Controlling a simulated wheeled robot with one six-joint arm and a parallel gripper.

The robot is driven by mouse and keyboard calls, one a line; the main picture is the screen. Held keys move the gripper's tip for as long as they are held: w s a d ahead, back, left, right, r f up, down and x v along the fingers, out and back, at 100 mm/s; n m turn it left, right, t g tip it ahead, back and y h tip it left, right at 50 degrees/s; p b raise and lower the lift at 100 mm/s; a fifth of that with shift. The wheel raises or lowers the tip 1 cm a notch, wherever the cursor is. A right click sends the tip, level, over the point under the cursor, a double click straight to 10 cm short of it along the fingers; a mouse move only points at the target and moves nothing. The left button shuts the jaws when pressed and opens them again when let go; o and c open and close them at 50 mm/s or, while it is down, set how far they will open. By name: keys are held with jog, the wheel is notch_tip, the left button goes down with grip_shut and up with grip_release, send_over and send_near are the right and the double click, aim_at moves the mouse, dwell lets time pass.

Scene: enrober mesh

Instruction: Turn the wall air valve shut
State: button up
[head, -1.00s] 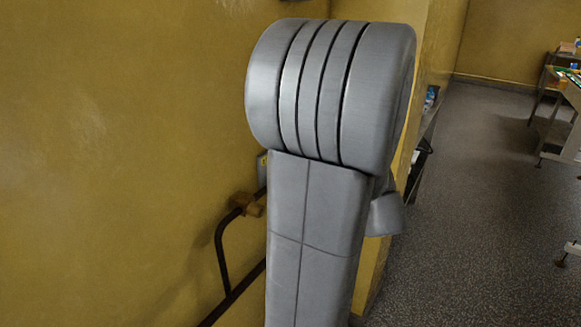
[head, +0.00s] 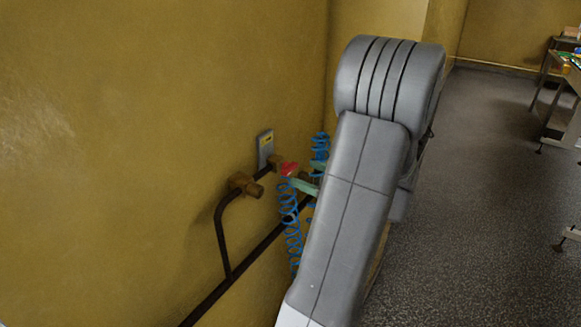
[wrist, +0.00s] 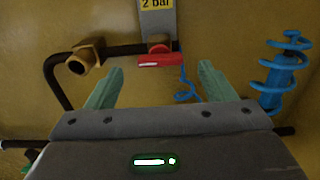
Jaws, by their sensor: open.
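The wall air valve has a red handle (head: 289,168), which also shows in the wrist view (wrist: 160,60). There it lies roughly level, in line with the dark pipe (wrist: 122,49), below a grey plate (wrist: 157,22) marked "2 bar". My gripper (wrist: 160,85) is open and empty, with green fingers spread to either side of the handle and below it in the picture. The fingers look apart from the handle. In the head view my gripper (head: 311,178) is just right of the handle, partly hidden by my arm.
A brass fitting (head: 244,186) sits on the pipe left of the valve, also in the wrist view (wrist: 86,56). A blue coiled hose (head: 290,225) hangs below the valve; another blue coil (wrist: 285,70) is at the right. Tables (head: 553,95) stand far right; the floor between is clear.

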aim_at(293, 169)
jog(key=x, duration=0.6)
jog(key=shift+a, duration=0.1)
jog(key=c, duration=1)
